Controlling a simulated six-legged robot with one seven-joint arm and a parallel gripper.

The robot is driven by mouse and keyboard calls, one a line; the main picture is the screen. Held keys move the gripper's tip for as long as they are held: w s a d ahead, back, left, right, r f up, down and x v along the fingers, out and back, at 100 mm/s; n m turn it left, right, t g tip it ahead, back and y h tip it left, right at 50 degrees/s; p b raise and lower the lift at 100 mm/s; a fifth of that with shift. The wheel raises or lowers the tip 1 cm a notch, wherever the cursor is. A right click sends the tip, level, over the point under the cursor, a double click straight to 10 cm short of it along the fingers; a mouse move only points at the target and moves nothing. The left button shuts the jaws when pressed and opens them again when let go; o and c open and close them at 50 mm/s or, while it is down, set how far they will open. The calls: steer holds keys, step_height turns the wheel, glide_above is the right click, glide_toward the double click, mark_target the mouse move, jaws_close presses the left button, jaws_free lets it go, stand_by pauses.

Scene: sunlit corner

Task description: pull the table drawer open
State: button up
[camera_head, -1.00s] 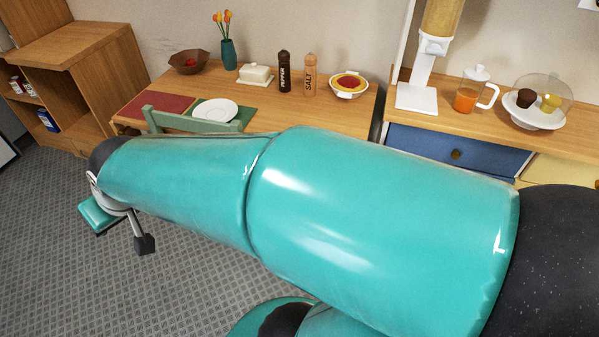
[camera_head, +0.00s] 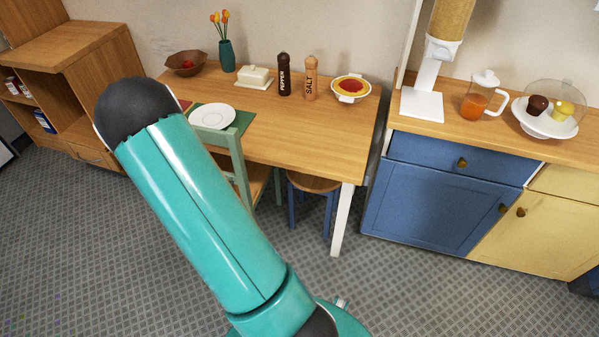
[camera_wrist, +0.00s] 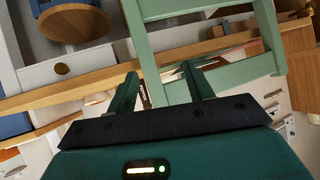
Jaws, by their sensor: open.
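The wooden dining table (camera_head: 290,135) stands at the back in the head view. Its front face is hard to see there from above. In the wrist view, which looks upside down, the table's wooden edge (camera_wrist: 75,90) runs across.
A green chair (camera_head: 236,150) stands at the table; its frame (camera_wrist: 225,75) fills much of the wrist view ahead of my fingers. A round stool (camera_head: 314,183) is under the table. A blue cabinet (camera_head: 425,205) stands to the right. The floor (camera_head: 90,250) in front is open.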

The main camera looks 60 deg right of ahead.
steer(key=s+d+f+g+h, duration=0.2)
steer(key=s+d+f+h, duration=0.3)
steer(key=s, duration=0.5)
steer(key=s+d+f+g+h, duration=0.1)
steer(key=s+d+f+h, duration=0.2)
steer(key=s+d+f, duration=0.5)
steer(key=d+r, duration=0.2)
steer(key=d, duration=0.8)
steer(key=shift+w+d, duration=0.3)
steer(key=shift+w, duration=0.05)
jaws_close()
